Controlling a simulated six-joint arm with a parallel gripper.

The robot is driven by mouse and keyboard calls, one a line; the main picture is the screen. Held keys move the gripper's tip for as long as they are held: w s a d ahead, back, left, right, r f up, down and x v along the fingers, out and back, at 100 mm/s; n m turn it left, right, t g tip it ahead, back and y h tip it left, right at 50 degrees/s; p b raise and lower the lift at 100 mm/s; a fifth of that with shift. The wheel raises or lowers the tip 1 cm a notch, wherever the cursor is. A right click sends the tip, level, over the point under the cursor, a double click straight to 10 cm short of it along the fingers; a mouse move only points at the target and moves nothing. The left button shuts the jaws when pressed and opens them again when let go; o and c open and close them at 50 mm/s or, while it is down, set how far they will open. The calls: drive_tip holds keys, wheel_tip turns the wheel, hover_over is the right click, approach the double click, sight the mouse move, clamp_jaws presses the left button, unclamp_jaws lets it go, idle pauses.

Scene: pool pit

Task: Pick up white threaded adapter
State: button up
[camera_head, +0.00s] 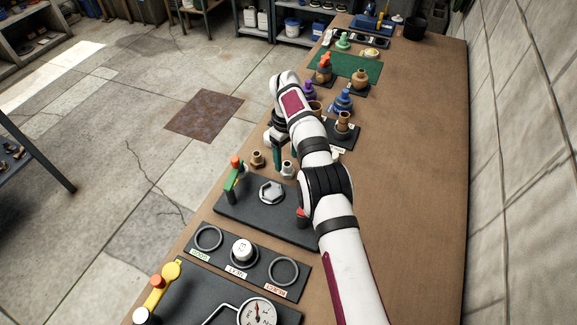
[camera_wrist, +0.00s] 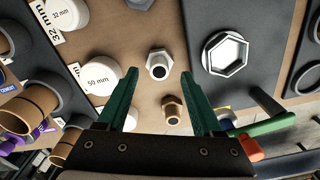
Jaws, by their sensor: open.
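The white threaded adapter (camera_head: 288,168) stands on the brown bench beside a brass threaded adapter (camera_head: 257,158). In the wrist view the white adapter (camera_wrist: 159,56), with a hex collar and a dark round opening, shows between and slightly beyond my fingertips. The brass one (camera_wrist: 173,104) shows lower, between the fingers. My gripper (camera_wrist: 158,76) is open and empty, its green fingers apart on either side of the white adapter's line. In the head view my gripper (camera_head: 278,152) is close behind the adapters, partly hidden by my arm. I cannot tell its exact height above the bench.
A dark plate with a hex nut (camera_head: 271,192) and a green-handled valve (camera_head: 234,175) lies close in front. White discs marked 50 mm (camera_wrist: 95,79) and 32 mm (camera_wrist: 66,13) lie left in the wrist view. Several brass, blue and purple fittings stand farther back. The bench's right side is clear.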

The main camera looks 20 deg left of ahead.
sight(287, 164)
wheel_tip(287, 164, down, 4)
drive_tip(key=shift+f, duration=0.2)
clamp_jaws()
drive_tip(key=shift+r, duration=0.15)
